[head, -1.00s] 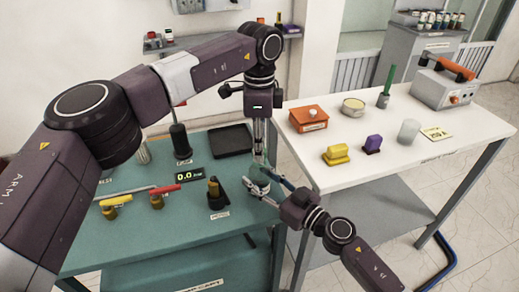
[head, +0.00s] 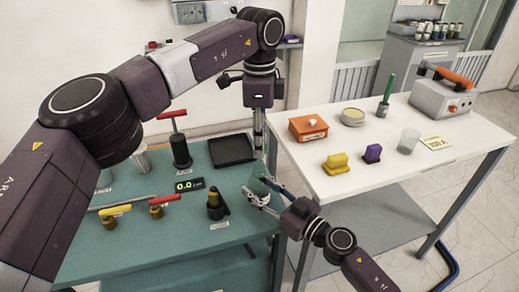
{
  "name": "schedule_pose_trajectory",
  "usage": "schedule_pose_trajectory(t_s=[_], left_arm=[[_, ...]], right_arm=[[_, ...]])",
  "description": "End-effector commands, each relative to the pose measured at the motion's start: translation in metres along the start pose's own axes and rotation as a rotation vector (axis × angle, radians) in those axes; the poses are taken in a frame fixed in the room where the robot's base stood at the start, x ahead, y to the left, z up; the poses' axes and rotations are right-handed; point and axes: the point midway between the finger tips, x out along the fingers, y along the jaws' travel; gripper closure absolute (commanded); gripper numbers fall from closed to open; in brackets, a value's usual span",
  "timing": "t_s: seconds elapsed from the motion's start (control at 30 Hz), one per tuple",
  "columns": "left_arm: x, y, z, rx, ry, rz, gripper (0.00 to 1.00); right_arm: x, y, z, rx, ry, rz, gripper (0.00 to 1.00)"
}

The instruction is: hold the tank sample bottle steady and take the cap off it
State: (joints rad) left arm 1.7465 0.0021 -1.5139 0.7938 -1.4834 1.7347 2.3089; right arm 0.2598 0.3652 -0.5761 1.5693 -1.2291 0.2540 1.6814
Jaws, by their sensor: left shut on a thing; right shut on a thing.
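The tank sample bottle (head: 257,186) is a small greenish, see-through thing at the right end of the green bench, partly hidden by my grippers. My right gripper (head: 265,190) comes in from the lower right and is shut on the bottle's side. My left gripper (head: 259,150) points straight down above the bottle, its fingers close together and shut on the cap. The cap is too small and too covered to make out, and I cannot tell whether it is still seated on the bottle.
The white table (head: 345,190) holds an orange box (head: 309,128), a clear cup (head: 408,141) and a grey case (head: 443,97).

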Motion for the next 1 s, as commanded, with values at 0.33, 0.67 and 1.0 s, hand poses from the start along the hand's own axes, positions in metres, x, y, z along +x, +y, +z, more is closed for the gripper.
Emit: schedule_pose_trajectory(t_s=[0.33,0.67,1.0], left_arm=[[0.001,0.0,0.0,0.001,0.0,0.001,1.0],[0.001,0.0,0.0,0.001,-0.001,0.001,1.0],[0.001,0.0,0.0,0.001,-0.001,0.001,1.0]], right_arm=[[0.0,0.0,0.0,0.0,0.001,0.0,0.41],[-0.002,0.0,0.0,0.0,0.0,0.0,0.39],[-0.059,0.0,0.002,0.001,-0.004,0.0,0.39]])
